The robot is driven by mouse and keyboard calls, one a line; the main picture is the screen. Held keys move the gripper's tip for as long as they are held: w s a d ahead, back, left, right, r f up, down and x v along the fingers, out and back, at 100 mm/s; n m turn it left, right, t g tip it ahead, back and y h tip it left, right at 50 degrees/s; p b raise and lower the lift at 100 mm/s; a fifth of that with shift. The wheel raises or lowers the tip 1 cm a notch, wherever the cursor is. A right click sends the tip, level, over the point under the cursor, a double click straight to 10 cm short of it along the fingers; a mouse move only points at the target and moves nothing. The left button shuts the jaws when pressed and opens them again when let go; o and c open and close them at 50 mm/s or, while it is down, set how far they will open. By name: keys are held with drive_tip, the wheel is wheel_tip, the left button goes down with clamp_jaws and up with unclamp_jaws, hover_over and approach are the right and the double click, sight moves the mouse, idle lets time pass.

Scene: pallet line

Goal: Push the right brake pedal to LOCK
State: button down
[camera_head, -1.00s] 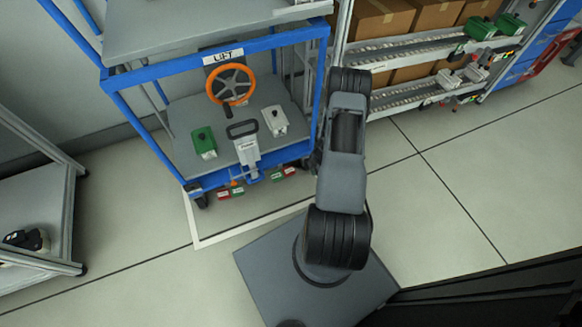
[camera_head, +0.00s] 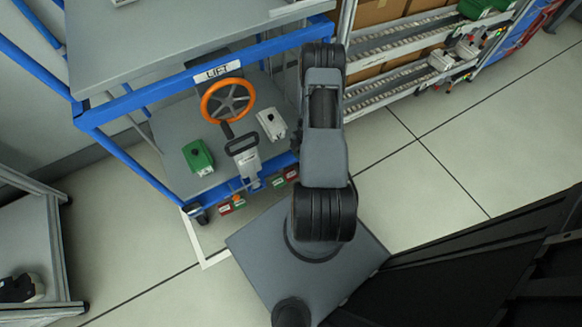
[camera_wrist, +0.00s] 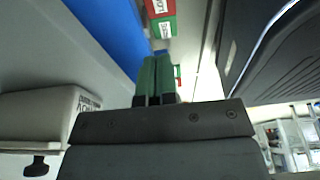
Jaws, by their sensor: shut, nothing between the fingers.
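The right brake pedal (camera_head: 291,174), with a red and a green part, sits low at the front of the blue-framed lift cart, close beside my arm. The left brake pedal (camera_head: 226,208) is lower left, past the caster. In the wrist view a red-and-green pedal (camera_wrist: 162,28) with white lettering is above my gripper (camera_wrist: 157,68), near the blue frame bar; a smaller red-and-green piece shows beyond the fingers. I cannot tell whether the fingers touch either. My gripper's green fingers are together and empty. In the head view my gripper is hidden behind my arm.
The lift cart's blue frame (camera_head: 160,90) carries an orange handwheel (camera_head: 206,92), a green box (camera_head: 198,157) and a white box (camera_head: 271,124). A roller rack (camera_head: 395,80) stands right of my arm. A grey cart (camera_head: 30,235) is at left. Floor at right is clear.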

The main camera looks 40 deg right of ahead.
drive_tip(key=b, duration=0.6)
approach(292, 174)
drive_tip(key=x, duration=0.5)
drive_tip(key=shift+a, duration=0.4)
drive_tip(key=shift+d+f+b, duration=0.1)
drive_tip(key=shift+f+b, duration=0.45)
drive_tip(key=shift+f, duration=0.35)
